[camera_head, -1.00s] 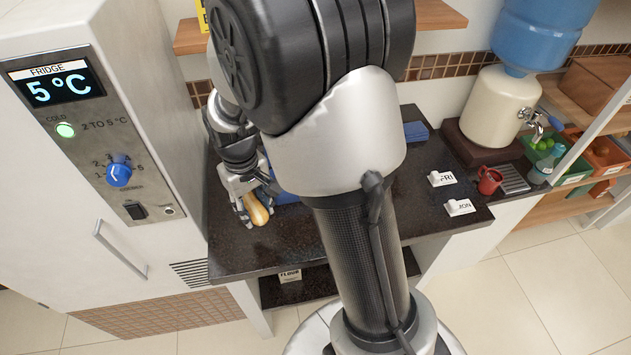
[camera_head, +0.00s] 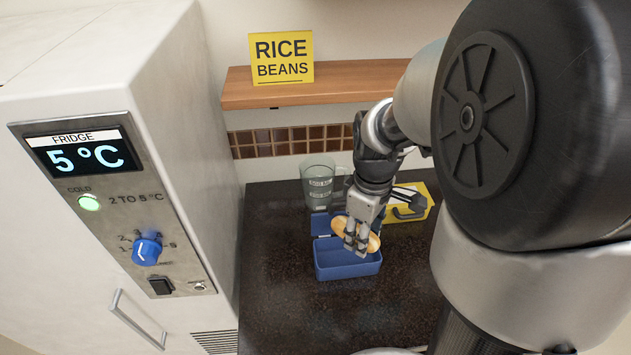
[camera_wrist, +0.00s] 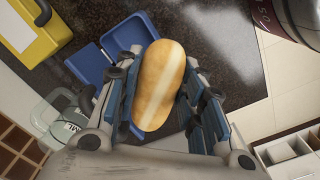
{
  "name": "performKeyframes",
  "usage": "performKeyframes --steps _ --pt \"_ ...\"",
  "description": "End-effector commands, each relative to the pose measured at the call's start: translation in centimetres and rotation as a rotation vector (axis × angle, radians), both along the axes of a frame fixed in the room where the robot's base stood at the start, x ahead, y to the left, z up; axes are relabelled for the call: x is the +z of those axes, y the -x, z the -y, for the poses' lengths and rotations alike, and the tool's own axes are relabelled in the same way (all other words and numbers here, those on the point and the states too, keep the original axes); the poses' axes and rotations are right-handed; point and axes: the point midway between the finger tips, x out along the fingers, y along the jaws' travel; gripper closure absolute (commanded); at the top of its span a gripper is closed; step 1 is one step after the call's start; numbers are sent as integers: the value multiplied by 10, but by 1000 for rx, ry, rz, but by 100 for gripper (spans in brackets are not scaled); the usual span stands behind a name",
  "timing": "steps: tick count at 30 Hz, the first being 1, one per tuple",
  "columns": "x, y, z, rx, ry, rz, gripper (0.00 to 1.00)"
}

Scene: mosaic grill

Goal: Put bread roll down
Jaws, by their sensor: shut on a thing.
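A golden bread roll (camera_head: 357,229) is held between the fingers of my gripper (camera_head: 357,241), which is shut on it. In the head view the roll is over a blue open box (camera_head: 347,266) on the dark counter. In the wrist view the roll (camera_wrist: 158,80) lies lengthwise between the blue-grey fingers of my gripper (camera_wrist: 160,98). The blue box (camera_wrist: 92,62) shows behind and to the left of it there. The roll and fingers hide part of the box inside, and I cannot tell whether the roll touches it.
A clear measuring jug (camera_head: 319,183) stands behind the box. A yellow case (camera_head: 410,204) with a dark handle is at its right. The white fridge (camera_head: 165,200) stands at the left. The dark counter (camera_head: 300,320) is clear in front of the box.

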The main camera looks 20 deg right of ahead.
Motion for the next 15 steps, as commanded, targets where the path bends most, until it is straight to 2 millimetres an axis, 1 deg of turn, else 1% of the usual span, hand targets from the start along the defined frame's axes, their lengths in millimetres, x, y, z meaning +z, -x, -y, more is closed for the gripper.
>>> performKeyframes --steps 1,3,6,11,15 --pt "-16 1 0 0 -2 -5 87" --pt "-28 1 0 0 -1 -3 87" --pt "-38 0 0 0 0 -1 87" --pt "-47 0 0 -1 0 0 87" --pt "-67 0 0 -1 -1 -3 87"
